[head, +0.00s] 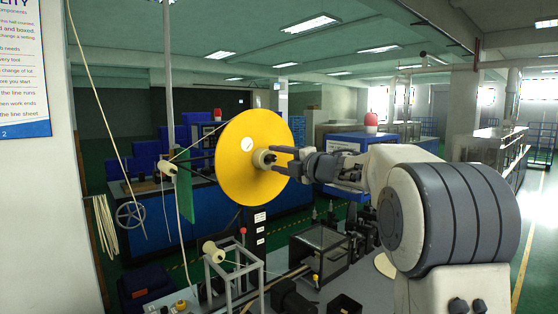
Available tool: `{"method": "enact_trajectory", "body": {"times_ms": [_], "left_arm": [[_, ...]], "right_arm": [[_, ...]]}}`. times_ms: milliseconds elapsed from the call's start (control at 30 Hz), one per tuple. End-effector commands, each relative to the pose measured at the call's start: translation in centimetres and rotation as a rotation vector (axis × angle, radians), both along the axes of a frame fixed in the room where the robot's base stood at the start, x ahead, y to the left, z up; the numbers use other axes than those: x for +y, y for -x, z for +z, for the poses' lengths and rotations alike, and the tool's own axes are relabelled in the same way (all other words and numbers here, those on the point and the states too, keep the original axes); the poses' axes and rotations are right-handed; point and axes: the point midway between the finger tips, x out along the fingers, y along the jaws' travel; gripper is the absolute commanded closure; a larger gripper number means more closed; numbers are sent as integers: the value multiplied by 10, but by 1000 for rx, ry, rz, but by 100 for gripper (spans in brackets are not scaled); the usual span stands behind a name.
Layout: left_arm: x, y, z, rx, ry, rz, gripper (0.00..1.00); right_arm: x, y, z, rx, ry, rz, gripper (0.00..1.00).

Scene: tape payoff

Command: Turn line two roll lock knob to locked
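A large yellow reel disc (238,172) stands upright on its mount near the middle of the head view. A small pale and dark roll lock knob (261,158) sits at the hub on its near face. My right gripper (273,160) reaches in from the right, with its two dark fingers apart and their tips at the knob. I cannot tell whether the fingers touch it. The fingers partly cover the knob, and its lock marking is too small to read. My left gripper is not in view.
A metal frame with a small cream spool (213,250) stands below the disc. A dark open-fronted box (319,254) stands on the bench to its right. A green plate (184,205) and a thin post are left of the disc. Blue machines fill the background.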

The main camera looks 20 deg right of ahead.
Motion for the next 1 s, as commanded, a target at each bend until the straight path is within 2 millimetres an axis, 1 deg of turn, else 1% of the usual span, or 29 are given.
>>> {"method": "enact_trajectory", "body": {"times_ms": [167, 267, 367, 500, 700, 833, 1000], "left_arm": [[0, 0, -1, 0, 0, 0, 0], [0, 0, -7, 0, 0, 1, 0], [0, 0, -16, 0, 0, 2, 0], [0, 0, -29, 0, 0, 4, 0], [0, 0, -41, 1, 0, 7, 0], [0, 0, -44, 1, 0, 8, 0], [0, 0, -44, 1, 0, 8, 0]], "right_arm": [[0, 1, -1, 0, 1, 1, 44], [-4, 9, -2, -1, 1, 0, 44], [-9, 25, -3, -2, 2, -3, 44], [-19, 52, -4, -2, 2, -3, 44], [-31, 84, -1, -2, 2, -4, 44], [-35, 95, 0, -1, 2, -2, 44], [-35, 98, 1, 1, 0, 1, 44]]}}
